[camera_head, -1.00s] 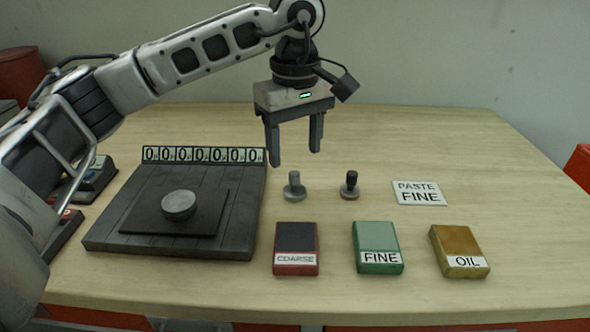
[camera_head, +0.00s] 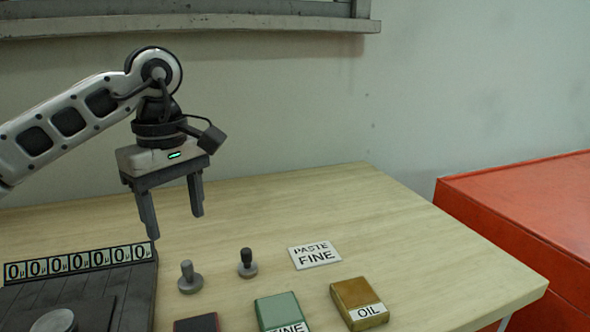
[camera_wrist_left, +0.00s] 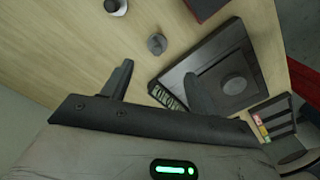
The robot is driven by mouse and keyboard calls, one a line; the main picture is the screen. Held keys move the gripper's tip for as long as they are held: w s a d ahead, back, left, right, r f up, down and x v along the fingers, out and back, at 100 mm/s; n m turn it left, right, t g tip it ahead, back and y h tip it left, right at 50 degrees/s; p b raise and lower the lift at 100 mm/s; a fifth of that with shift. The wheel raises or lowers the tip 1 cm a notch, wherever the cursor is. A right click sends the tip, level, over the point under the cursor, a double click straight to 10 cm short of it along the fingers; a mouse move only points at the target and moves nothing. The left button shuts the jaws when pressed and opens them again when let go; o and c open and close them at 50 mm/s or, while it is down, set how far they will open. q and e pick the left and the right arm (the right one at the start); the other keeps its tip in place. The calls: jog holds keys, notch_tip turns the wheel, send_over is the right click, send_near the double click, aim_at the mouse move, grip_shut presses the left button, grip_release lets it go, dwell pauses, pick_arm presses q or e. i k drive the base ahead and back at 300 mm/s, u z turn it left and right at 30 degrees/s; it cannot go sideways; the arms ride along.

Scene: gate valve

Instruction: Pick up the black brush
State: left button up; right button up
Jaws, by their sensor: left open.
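The black brush (camera_head: 247,263) is a small dark knob-handled piece standing upright on the table, right of a similar grey piece (camera_head: 189,278). In the left wrist view, a dark-topped piece with a pale base, apparently the brush (camera_wrist_left: 115,6), is cut by the top edge. My left gripper (camera_head: 175,226) is open and empty, fingers pointing down. It hangs above the table, to the left of the brush and apart from it. In the left wrist view the grey piece (camera_wrist_left: 157,44) shows beyond the gap between the fingertips (camera_wrist_left: 158,70). My right gripper is out of view.
A "PASTE FINE" card (camera_head: 315,255) lies right of the brush. A green FINE block (camera_head: 281,309), a brown OIL block (camera_head: 358,303) and a dark-topped block (camera_head: 197,324) lie nearer. A dark plate with a digit display (camera_head: 78,262) is at left. A red box (camera_head: 520,205) stands beyond the table's right edge.

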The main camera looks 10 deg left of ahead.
aim_at(248, 268)
jog(key=k, duration=1)
